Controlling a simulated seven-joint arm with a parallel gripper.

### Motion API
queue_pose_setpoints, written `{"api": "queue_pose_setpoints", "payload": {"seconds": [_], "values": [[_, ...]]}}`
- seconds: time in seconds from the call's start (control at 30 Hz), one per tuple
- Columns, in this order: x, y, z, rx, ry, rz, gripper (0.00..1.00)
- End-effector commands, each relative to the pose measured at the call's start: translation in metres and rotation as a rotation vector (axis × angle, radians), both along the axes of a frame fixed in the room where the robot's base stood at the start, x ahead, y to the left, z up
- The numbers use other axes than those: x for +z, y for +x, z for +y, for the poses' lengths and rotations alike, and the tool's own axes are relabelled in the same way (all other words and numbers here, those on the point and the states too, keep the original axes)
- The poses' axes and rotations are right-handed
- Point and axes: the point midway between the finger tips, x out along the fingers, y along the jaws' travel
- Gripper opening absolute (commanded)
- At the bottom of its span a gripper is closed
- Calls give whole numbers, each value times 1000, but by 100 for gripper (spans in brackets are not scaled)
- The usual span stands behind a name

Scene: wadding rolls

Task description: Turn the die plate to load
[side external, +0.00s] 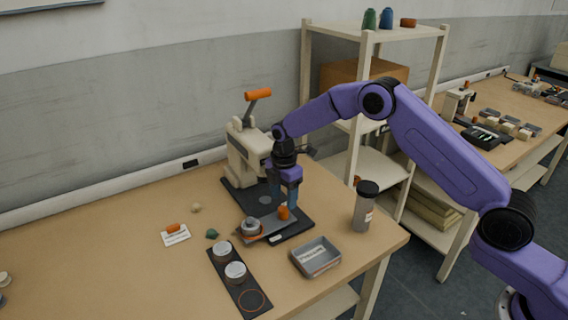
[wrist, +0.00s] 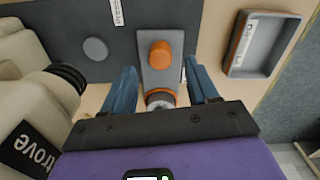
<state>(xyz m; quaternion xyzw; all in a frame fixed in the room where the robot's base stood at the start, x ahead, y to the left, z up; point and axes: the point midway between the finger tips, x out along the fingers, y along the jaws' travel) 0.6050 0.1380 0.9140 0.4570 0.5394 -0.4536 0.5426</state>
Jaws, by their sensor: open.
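The die plate (side external: 274,224) is a flat grey plate on the dark base (side external: 236,190) of the press (side external: 243,152). An orange knob (side external: 284,212) stands at one end, and a round metal piece (side external: 251,227) with orange around it sits at the other. My gripper (side external: 291,203) points down over the knob end. In the wrist view, the die plate (wrist: 173,74) and its knob (wrist: 160,54) lie between the open blue fingers of my gripper (wrist: 160,72). The fingers look apart from the knob; the metal piece is partly hidden by the gripper body.
A grey tray (side external: 316,258) and a dark-lidded bottle (side external: 363,208) stand at the right. A card (side external: 176,236) and small lumps lie left. The table's left part is mostly clear.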

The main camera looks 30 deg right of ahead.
Motion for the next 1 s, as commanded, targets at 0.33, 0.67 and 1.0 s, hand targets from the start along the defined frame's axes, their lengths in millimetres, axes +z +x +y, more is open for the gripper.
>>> {"api": "queue_pose_setpoints", "payload": {"seconds": [0.33, 0.67, 1.0], "values": [[76, 0, 0, 1, 1, -4, 59], [120, 0, -1, 0, 0, -1, 59], [125, -1, -1, 1, -1, 1, 59]]}}
